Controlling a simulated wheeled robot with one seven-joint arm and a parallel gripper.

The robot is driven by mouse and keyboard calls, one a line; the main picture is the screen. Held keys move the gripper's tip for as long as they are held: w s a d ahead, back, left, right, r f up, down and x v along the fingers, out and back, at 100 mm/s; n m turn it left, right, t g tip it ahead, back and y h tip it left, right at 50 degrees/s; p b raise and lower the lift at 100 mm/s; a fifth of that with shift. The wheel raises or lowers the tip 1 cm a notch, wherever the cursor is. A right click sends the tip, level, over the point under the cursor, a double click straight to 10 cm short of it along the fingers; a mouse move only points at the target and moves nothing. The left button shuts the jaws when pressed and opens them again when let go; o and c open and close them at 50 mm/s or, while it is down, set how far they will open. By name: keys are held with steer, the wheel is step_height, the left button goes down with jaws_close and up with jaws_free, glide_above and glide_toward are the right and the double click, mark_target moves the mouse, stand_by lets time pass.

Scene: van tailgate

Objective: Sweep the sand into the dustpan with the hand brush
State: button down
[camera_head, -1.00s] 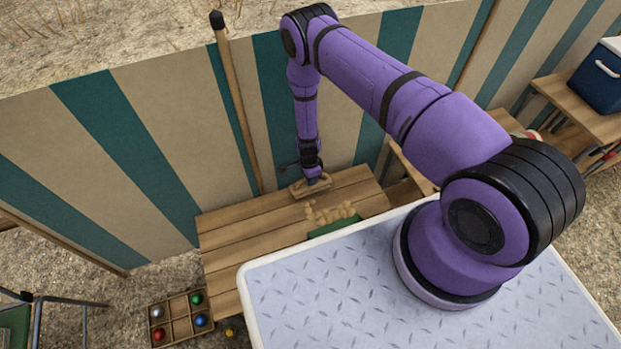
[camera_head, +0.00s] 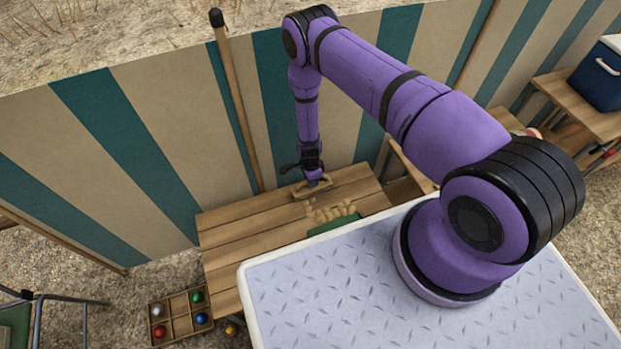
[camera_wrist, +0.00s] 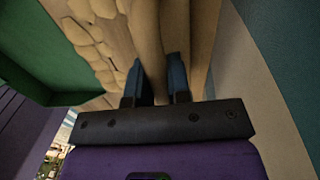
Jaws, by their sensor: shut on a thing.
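My gripper (camera_head: 313,183) is shut on the hand brush (camera_head: 302,192) at the far edge of the plank table. In the wrist view the blue fingers (camera_wrist: 156,82) grip the brush's pale wooden handle (camera_wrist: 147,45). The sand (camera_head: 330,212) shows as a patch of tan lumps on the planks, just nearer than the brush. The sand also shows in the wrist view (camera_wrist: 95,45), left of the brush. The green dustpan (camera_head: 336,224) lies on the near side of the sand, partly hidden by my white-edged deck. Its green wall fills the left of the wrist view (camera_wrist: 35,50). The bristles are hidden.
The plank table (camera_head: 235,240) has bare room to the left. A striped cloth wall (camera_head: 150,150) stands close behind it, with a wooden pole (camera_head: 235,105) leaning there. A divided box with coloured balls (camera_head: 180,316) lies on the ground. A blue cooler (camera_head: 598,75) is at the right.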

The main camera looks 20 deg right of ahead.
steer(key=shift+s+d+f, duration=0.1)
steer(key=shift+s+d, duration=0.05)
steer(key=shift+s, duration=2)
steer(key=shift+s+d+f, duration=0.1)
steer(key=shift+s, duration=2)
steer(key=shift+s+d+r, duration=0.15)
steer(key=shift+s, duration=1.8)
steer(key=shift+s+d+r, duration=0.1)
steer(key=shift+s+r, duration=0.05)
steer(key=shift+s, duration=1.75)
step_height(320, 180, up, 7)
steer(key=w, duration=0.2)
